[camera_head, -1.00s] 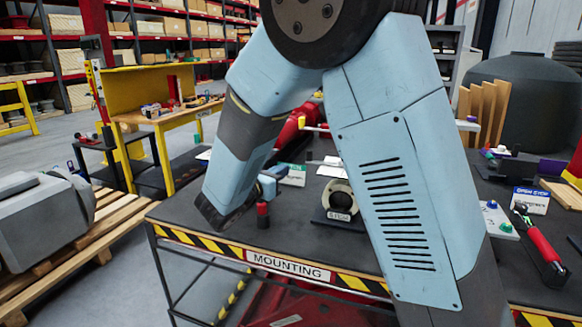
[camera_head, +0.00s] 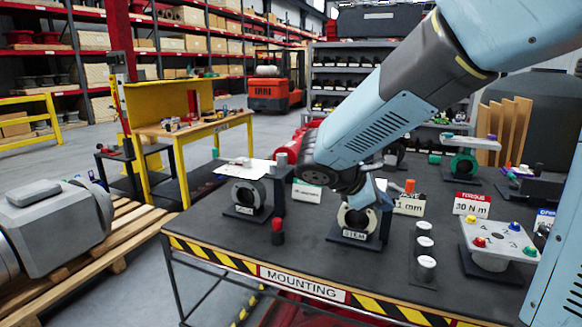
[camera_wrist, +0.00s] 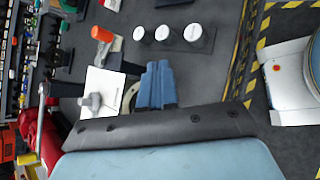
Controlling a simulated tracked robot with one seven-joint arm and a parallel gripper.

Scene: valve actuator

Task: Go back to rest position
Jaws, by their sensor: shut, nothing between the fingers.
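My gripper (camera_head: 376,192) is in the middle of the head view, at the end of my blue arm, which reaches in from the upper right. It hangs over the black MOUNTING bench (camera_head: 310,245), close above the dark ring fixture labelled STEM (camera_head: 353,234). Whether it touches the fixture is hard to tell. In the wrist view my gripper (camera_wrist: 158,85) shows two blue fingers pressed together with nothing between them. The ring is partly hidden behind the fingers there.
Right of the STEM fixture stand white-topped cylinders (camera_head: 425,245) and a plate with coloured knobs (camera_head: 495,235). Left are another ring fixture (camera_head: 245,195) and a red-topped black piece (camera_head: 278,230). A yellow workbench (camera_head: 190,130) and an orange forklift (camera_head: 276,85) stand behind.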

